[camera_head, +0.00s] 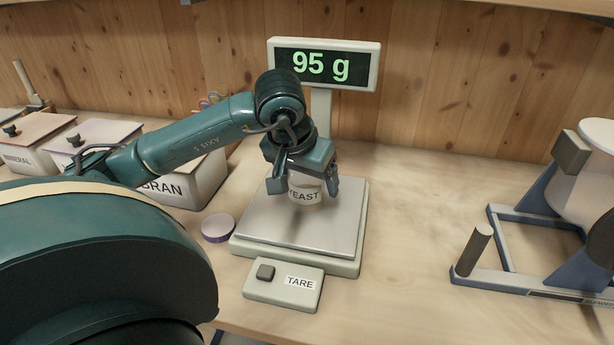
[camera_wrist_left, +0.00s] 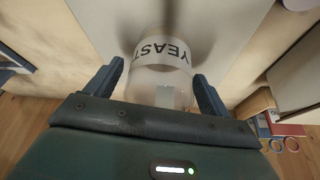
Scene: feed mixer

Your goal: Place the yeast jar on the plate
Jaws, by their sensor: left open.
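The yeast jar (camera_head: 305,192) stands on the square scale plate (camera_head: 270,222) in the head view, near its back. It is pale with a white YEAST label. My left gripper (camera_head: 303,184) is over the jar from above, with its fingers open on both sides. In the left wrist view the jar (camera_wrist_left: 162,82) shows between the two blue fingers of my left gripper (camera_wrist_left: 160,80), with visible gaps beside it. The upper part of the jar is hidden by the gripper in the head view. The scale display (camera_head: 322,66) reads 95 g. My right gripper is not in view.
A TARE button box (camera_head: 283,288) sits in front of the scale. A purple-rimmed round lid (camera_head: 218,227) lies left of it. BRAN (camera_head: 186,190) and MINERAL (camera_head: 28,158) bins stand at the left. A blue-framed mixer (camera_head: 560,270) stands at the right; the table between is clear.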

